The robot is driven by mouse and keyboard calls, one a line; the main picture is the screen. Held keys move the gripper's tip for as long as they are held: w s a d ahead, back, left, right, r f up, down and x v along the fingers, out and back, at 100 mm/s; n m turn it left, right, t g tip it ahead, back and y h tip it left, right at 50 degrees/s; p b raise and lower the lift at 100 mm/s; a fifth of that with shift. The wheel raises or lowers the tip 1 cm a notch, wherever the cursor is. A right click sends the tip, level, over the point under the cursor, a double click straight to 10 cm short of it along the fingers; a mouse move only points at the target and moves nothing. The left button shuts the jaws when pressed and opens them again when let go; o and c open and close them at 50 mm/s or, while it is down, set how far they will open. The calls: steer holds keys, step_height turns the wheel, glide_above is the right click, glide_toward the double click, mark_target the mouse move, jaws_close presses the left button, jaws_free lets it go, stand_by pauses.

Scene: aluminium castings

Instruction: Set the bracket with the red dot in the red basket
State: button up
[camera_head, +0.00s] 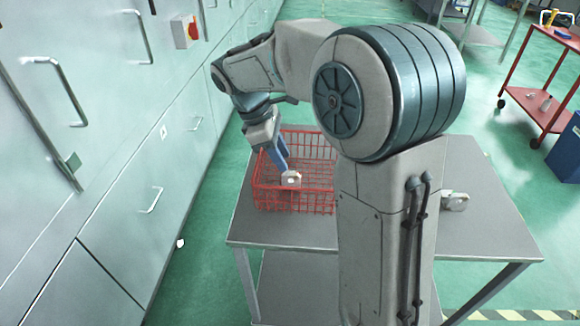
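The red basket (315,200) is a wire-mesh basket on the grey table, left of the middle in the head view. My gripper (286,171) points down inside the basket's outline, with its blue-grey fingers seen from the side. A small pale metal bracket (291,181) is at the fingertips, and the fingers look shut on it. It shows near the basket's front rim; I cannot tell whether it touches the basket floor. No red dot shows on it from here. A second metal bracket (455,202) lies on the table to the right of my arm.
The grey table (480,236) is bare at the front right. My arm hides its middle and part of the basket's right side. Grey cabinets (100,150) line the left. A red cart (535,105) stands at the far right, with a blue bin (566,155) beside it.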

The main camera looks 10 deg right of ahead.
steer(key=s+v, duration=0.1)
steer(key=v, duration=0.4)
steer(key=s+d+f+m+t+y, duration=0.2)
steer(key=s+d+f+m, duration=0.1)
steer(key=s+m, duration=0.4)
steer(key=s+d+f+m+t+y, duration=0.1)
steer(key=s+d+f+m+y, duration=0.1)
steer(key=s+m, duration=0.5)
steer(key=s+d+f, duration=0.1)
steer(key=s, duration=0.3)
steer(key=shift+t, duration=0.4)
steer(key=shift+d+m, duration=0.15)
steer(key=shift+m, duration=0.15)
